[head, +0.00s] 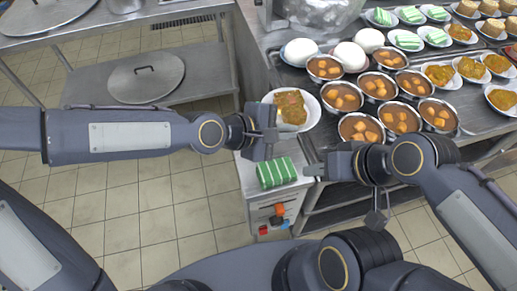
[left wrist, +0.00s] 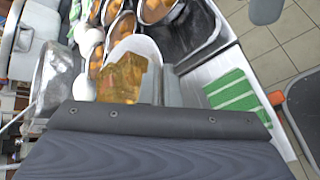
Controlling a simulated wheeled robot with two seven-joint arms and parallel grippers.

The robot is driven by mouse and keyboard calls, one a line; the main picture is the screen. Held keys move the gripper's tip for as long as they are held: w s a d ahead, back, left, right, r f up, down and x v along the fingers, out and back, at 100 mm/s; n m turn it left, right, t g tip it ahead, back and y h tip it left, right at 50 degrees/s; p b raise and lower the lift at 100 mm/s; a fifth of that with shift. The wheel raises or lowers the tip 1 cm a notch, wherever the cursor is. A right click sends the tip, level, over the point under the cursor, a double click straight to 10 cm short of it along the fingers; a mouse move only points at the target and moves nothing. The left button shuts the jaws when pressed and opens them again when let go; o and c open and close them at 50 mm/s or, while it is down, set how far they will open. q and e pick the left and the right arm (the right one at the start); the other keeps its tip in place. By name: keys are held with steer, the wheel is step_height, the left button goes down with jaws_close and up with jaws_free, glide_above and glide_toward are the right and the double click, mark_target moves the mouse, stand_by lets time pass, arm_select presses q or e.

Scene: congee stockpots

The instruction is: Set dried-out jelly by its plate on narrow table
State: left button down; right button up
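An amber-brown jelly (head: 291,107) lies on a white plate (head: 311,101) at the far part of the narrow pale table (head: 252,183). In the left wrist view the jelly (left wrist: 122,78) looks translucent and chunky, in front of the plate (left wrist: 150,55). My left gripper (head: 268,131) is close to the near-left side of the plate, its fingers spread; I see nothing held between them. My right gripper (head: 312,160) is open and empty, right of the narrow table, near the bowls.
A green-and-white striped block or folded cloth (head: 276,172) lies on the near end of the narrow table. Several bowls of brown soup (head: 341,97) crowd the metal counter at right, with white round things (head: 299,52) and plated food behind. A lower shelf (head: 200,75) stands at left.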

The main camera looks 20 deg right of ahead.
arm_select(q)
steer(key=w+a+f, duration=0.1)
steer(key=f, duration=0.1)
steer(key=a+f, duration=0.2)
steer(key=w+a+f, duration=0.1)
steer(key=a+f, duration=0.1)
steer(key=shift+w+a+f, duration=0.1)
steer(key=shift+w+a, duration=0.15)
steer(key=shift+w, duration=0.05)
step_height(320, 180, down, 3)
steer(key=shift+f, duration=0.2)
steer(key=shift+a, duration=0.1)
steer(key=shift+b, duration=0.35)
steer(key=c, duration=2)
jaws_free()
steer(key=shift+f, duration=0.1)
steer(key=shift+c, duration=0.2)
steer(key=shift+o, duration=0.5)
steer(key=p+v, duration=0.3)
steer(key=v, duration=0.9)
